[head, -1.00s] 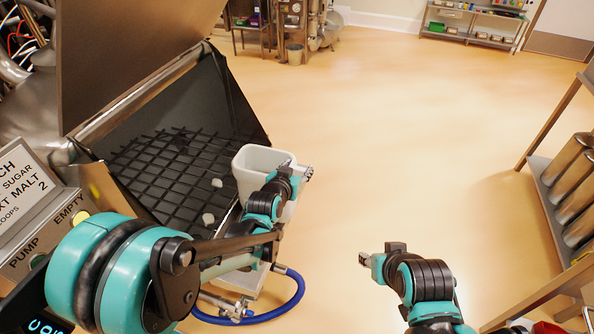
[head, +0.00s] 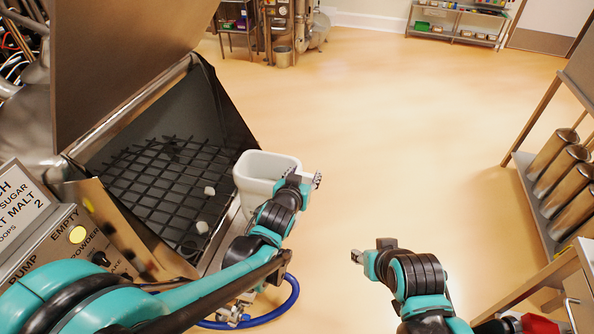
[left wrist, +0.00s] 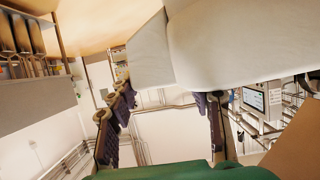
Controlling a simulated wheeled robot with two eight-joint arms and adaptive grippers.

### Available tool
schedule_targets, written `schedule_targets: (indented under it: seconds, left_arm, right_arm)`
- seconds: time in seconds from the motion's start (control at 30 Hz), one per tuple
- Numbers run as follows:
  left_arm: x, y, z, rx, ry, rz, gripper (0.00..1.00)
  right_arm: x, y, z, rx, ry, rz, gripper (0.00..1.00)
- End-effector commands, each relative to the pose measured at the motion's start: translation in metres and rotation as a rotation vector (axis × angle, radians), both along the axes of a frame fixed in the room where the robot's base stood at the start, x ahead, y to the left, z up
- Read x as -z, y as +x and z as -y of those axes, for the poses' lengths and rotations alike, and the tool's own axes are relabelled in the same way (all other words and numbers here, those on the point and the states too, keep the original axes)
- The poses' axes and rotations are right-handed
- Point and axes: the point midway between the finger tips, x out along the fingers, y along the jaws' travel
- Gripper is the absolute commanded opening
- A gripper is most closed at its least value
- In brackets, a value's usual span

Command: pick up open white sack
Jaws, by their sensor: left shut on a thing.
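The open white sack (head: 262,178) looks like an upright white tub with its mouth up, beside the right edge of the hopper in the head view. My left gripper (head: 316,180) is at its right side near the rim and is shut on it. In the left wrist view the sack's pale wall (left wrist: 235,45) fills the top, above the two dark fingers of the left gripper (left wrist: 165,105). The exact contact is hidden. My right gripper (head: 357,257) is to the right, apart from the sack, and its jaw gap is too small to make out.
The hopper's dark grate (head: 165,185) with white lumps on it is at left, behind a labelled control panel (head: 55,235). A blue hose (head: 292,300) curls below the sack. A rack of metal cylinders (head: 558,165) stands at right. The middle floor is clear.

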Motion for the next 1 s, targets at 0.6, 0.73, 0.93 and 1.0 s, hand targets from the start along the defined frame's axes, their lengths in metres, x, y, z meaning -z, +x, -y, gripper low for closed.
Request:
schedule_targets:
  seconds: [0.6,0.73,0.93,1.0]
  left_arm:
    - [-0.026,-0.03,0.028,0.004,0.004,0.003,0.1]
    - [-0.028,-0.033,0.03,0.003,0.003,0.003,0.1]
    - [-0.029,-0.034,0.031,0.002,0.004,0.003,0.1]
    - [-0.029,-0.035,0.031,0.002,0.004,0.003,0.1]
  right_arm:
    - [-0.015,0.0,0.0,0.0,0.0,0.0,0.4]
    - [-0.016,0.0,0.0,0.0,0.0,0.0,0.4]
    - [-0.017,0.0,0.0,0.0,0.0,0.0,0.4]
    - [-0.017,0.0,0.0,0.0,0.0,0.0,0.4]
